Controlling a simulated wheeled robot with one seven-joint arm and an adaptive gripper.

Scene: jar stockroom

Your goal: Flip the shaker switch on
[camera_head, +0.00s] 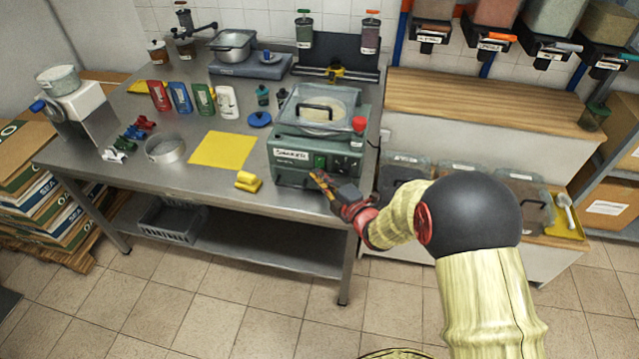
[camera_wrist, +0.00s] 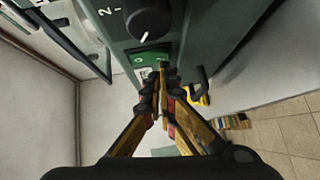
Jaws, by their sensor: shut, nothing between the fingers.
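The shaker (camera_head: 288,136) is a green-grey machine on the steel table, with a clear lid over a round pan. Its front has a white label, a green switch (camera_head: 320,161) and a dark knob. In the wrist view, the green switch (camera_wrist: 150,59) lies just beyond my fingertips, under the black knob (camera_wrist: 148,20). My gripper (camera_head: 315,174) is shut and empty, its tips close to the shaker's front just below the switch. It also shows in the wrist view (camera_wrist: 163,72), fingers together. I cannot tell whether the tips touch the switch; they hide part of its surroundings.
A red button (camera_head: 359,124) sits on the shaker's right corner. A yellow block (camera_head: 248,181) and a yellow sheet (camera_head: 222,149) lie left of it. Several bottles, a round pan (camera_head: 165,148) and scales stand farther left. Lidded bins stand right of the table.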

